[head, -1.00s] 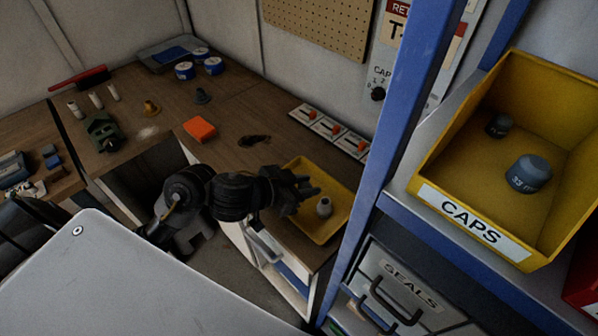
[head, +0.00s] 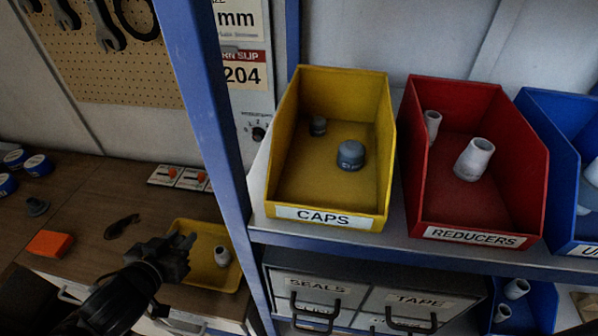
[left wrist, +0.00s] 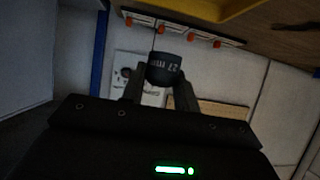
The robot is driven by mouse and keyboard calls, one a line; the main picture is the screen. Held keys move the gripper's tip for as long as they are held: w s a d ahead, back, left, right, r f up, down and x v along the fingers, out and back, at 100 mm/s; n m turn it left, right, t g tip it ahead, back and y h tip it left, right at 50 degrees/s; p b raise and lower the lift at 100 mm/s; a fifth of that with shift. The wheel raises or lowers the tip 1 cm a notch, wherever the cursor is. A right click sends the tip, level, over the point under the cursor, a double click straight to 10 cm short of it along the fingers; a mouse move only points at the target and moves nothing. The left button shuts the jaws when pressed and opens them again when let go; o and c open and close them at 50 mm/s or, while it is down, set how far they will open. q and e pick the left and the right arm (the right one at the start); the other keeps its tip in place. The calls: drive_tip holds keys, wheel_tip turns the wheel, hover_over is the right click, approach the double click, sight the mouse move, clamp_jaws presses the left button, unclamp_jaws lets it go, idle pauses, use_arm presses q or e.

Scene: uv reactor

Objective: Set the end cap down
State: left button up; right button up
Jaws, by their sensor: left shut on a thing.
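My left gripper (head: 181,246) is over the left part of the yellow tray (head: 187,285) on the wooden bench. In the left wrist view my left gripper (left wrist: 161,90) is shut on a dark grey end cap (left wrist: 165,69) with pale size lettering. The held cap cannot be made out in the head view. A pale grey fitting (head: 222,256) stands in the tray, to the right of the gripper. My right gripper is not in view.
A yellow CAPS bin (head: 345,208) on the shelf holds two grey caps. A red REDUCERS bin (head: 520,170) stands beside it. A blue rack post (head: 205,110) rises right of the tray. An orange block (head: 49,244) lies on the bench.

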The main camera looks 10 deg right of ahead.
use_arm(q)
drive_tip(key=w+a+r+n+y+b, duration=0.2)
drive_tip(key=w+r+b, duration=0.4)
drive_tip(key=w+r, duration=0.4)
drive_tip(key=shift+w+a+r+n+y+b, duration=0.3)
drive_tip(key=shift+w+n+y, duration=0.2)
drive_tip(key=shift+n+y, duration=0.3)
